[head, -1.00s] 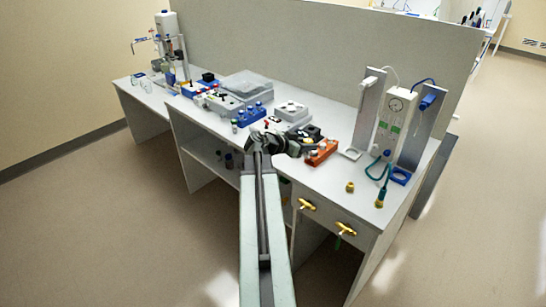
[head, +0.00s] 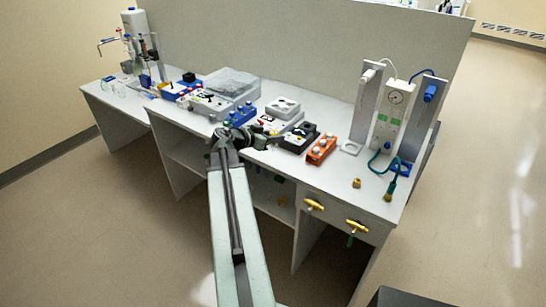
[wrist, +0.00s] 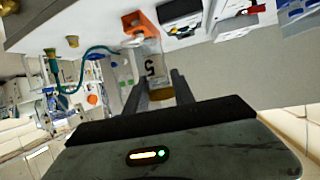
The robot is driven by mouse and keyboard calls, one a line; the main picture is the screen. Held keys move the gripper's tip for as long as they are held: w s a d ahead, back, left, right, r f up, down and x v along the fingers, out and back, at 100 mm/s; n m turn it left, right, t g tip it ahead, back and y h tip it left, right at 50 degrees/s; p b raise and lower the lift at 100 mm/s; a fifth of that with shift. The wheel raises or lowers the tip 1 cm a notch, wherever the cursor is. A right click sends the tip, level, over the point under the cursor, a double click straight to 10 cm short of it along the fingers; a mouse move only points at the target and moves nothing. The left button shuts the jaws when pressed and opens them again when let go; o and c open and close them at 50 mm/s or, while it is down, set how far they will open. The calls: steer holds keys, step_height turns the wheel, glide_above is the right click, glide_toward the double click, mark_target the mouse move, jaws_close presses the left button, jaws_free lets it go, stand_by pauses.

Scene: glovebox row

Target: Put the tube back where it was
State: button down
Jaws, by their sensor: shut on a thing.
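My gripper (wrist: 158,90) is shut on a clear tube (wrist: 151,66) marked "5", with amber at its end nearest my wrist. In the head view my gripper (head: 258,139) is above the front part of the bench, and the tube is too small to make out. An orange rack (head: 320,150) with pale-capped tubes, a black rack (head: 298,138) and a blue rack (head: 241,114) with grey-capped tubes stand on the bench. The wrist view shows the orange rack (wrist: 137,24) beyond the tube and the black rack (wrist: 180,14) beside it. Which rack slot is the tube's cannot be told.
A white block with round wells (head: 283,106) stands behind the black rack. A clear-lidded grey box (head: 231,83) stands left. A gauge panel (head: 391,110) with hoses is at right. Brass valves (head: 357,227) stick out from the bench front.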

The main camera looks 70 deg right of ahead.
steer(key=w+a+f+b, duration=0.3)
steer(key=w+f+b, duration=0.4)
steer(key=f+b, duration=0.15)
steer(key=shift+n+t+h, duration=0.3)
steer(key=shift+n+t, duration=0.1)
steer(key=w+b+x, duration=0.1)
steer(key=x, duration=0.4)
steer(key=w+d+b+x, duration=0.1)
steer(key=b+x, duration=0.1)
steer(key=x, duration=0.3)
steer(key=w+b+x, duration=0.1)
steer(key=b+x, duration=0.1)
steer(key=x, duration=0.4)
steer(key=shift+w+d+r, duration=0.1)
steer(key=shift+d+r, duration=0.1)
steer(key=shift+r, duration=0.25)
steer(key=c, duration=1.5)
jaws_free()
steer(key=shift+f, duration=0.2)
steer(key=o, duration=0.4)
steer(key=shift+o, duration=0.2)
